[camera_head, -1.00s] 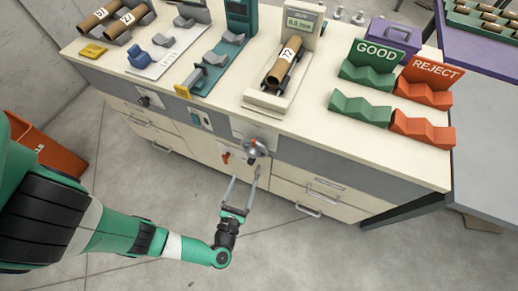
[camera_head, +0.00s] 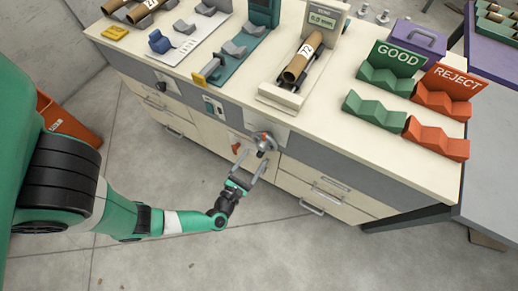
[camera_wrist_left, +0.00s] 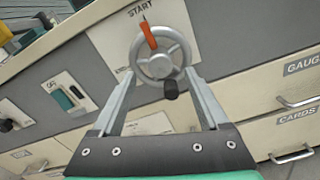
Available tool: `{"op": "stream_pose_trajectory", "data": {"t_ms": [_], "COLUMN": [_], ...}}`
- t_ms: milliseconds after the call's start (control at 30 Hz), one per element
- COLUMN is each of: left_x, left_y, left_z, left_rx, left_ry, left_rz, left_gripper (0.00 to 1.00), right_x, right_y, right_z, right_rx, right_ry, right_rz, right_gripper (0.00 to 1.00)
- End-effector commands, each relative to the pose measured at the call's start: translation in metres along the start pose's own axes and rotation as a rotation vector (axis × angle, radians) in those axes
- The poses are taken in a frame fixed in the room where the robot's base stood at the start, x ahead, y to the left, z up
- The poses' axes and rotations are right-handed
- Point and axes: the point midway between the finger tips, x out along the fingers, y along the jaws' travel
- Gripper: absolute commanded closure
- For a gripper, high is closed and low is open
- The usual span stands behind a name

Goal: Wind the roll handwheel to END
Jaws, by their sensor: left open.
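The roll handwheel (camera_wrist_left: 181,66) is a grey spoked wheel on the bench front, with an orange pointer (camera_wrist_left: 148,35) and a dark knob (camera_wrist_left: 171,90) at its lower edge. The pointer is at the top, by the START label (camera_wrist_left: 140,11). The END lettering is mostly hidden. In the head view the handwheel (camera_head: 264,143) is small, just beyond my left gripper (camera_head: 252,163). The left gripper is open; in the left wrist view its fingers (camera_wrist_left: 160,98) stand either side of the wheel's lower part, with nothing visibly gripped. Contact cannot be told. My right gripper is out of view.
Drawers with handles (camera_head: 313,208) lie right and below. The bench top holds a gauge stand with a roll (camera_head: 303,58) and GOOD and REJECT racks.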

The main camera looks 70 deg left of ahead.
Motion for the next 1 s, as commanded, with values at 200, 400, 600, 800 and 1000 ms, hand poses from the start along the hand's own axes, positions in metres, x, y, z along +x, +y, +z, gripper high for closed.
{"op": "stream_pose_trajectory", "data": {"t_ms": [200, 400, 600, 800, 1000], "left_x": [0.035, 0.050, 0.051, 0.051, 0.051], "left_y": [0.001, 0.000, 0.000, 0.000, 0.000], "left_z": [-0.001, 0.000, 0.000, 0.000, 0.000], "left_rx": [-0.002, 0.000, 0.000, 0.000, 0.000], "left_ry": [-0.001, -0.001, -0.001, -0.001, -0.001], "left_rz": [0.007, 0.001, 0.000, 0.000, 0.000], "left_gripper": [0.22, 0.22, 0.22, 0.51, 0.87], "right_x": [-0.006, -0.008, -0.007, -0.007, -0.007], "right_y": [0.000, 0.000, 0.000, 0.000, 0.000], "right_z": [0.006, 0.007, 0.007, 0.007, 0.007], "right_rx": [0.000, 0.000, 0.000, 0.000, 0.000], "right_ry": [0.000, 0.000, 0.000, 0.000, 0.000], "right_rz": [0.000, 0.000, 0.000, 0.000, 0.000], "right_gripper": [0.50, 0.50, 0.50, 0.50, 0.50]}}
